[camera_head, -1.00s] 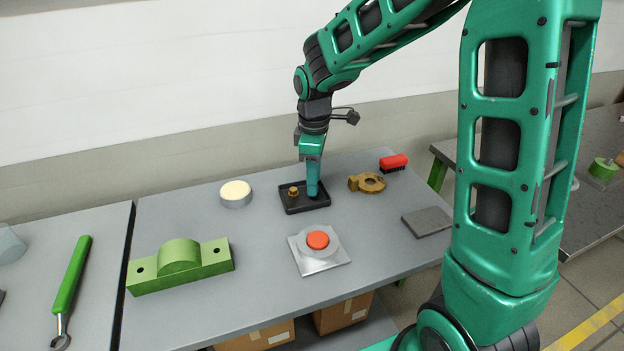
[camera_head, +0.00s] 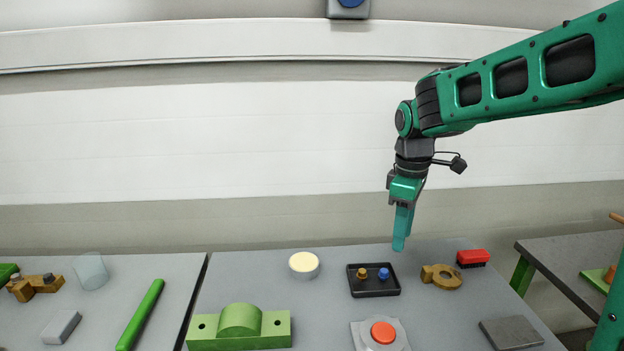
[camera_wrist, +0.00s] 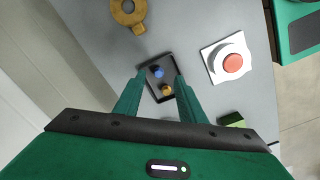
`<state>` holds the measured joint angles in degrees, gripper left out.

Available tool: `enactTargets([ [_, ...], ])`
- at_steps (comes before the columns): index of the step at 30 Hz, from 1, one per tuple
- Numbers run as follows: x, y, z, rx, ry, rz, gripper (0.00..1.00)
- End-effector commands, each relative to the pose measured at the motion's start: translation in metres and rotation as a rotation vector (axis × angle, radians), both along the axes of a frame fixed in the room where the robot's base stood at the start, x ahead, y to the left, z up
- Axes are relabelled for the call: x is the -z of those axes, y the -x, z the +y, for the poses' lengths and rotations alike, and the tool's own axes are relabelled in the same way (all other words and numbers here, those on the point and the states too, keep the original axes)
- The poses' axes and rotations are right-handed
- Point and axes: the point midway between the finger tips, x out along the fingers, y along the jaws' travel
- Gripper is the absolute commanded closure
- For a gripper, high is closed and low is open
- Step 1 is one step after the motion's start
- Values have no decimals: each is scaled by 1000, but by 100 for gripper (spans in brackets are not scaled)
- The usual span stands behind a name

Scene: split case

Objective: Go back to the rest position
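My gripper (camera_head: 400,243) is raised above the table (camera_head: 322,320), pointing down. The wrist view shows its two fingers apart with nothing between them (camera_wrist: 160,80). A small black tray (camera_head: 375,292) lies on the table below my gripper. In it stand a brass bolt-like piece (camera_head: 362,274) and a blue one (camera_head: 384,274), side by side. The wrist view shows the tray (camera_wrist: 150,90) too, with the blue piece (camera_wrist: 159,72) and the brass piece (camera_wrist: 166,90) beyond the fingertips.
A red button (camera_head: 383,332), a green bearing block (camera_head: 239,328), a cream-topped disc (camera_head: 304,264), a brass ring part (camera_head: 442,277), a red brush (camera_head: 473,258) and a grey plate (camera_head: 511,333) lie around the tray. The air around my gripper is clear.

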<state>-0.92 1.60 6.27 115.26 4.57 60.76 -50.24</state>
Motion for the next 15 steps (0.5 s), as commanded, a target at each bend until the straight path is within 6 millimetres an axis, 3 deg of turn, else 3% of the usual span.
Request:
enactTargets([
  [5, -4, 67, -69, 382, 15, -8, 63],
  [9, 3, 134, -114, 737, 9, -12, 63],
  [15, 23, 226, -147, 1190, -20, -4, 63],
])
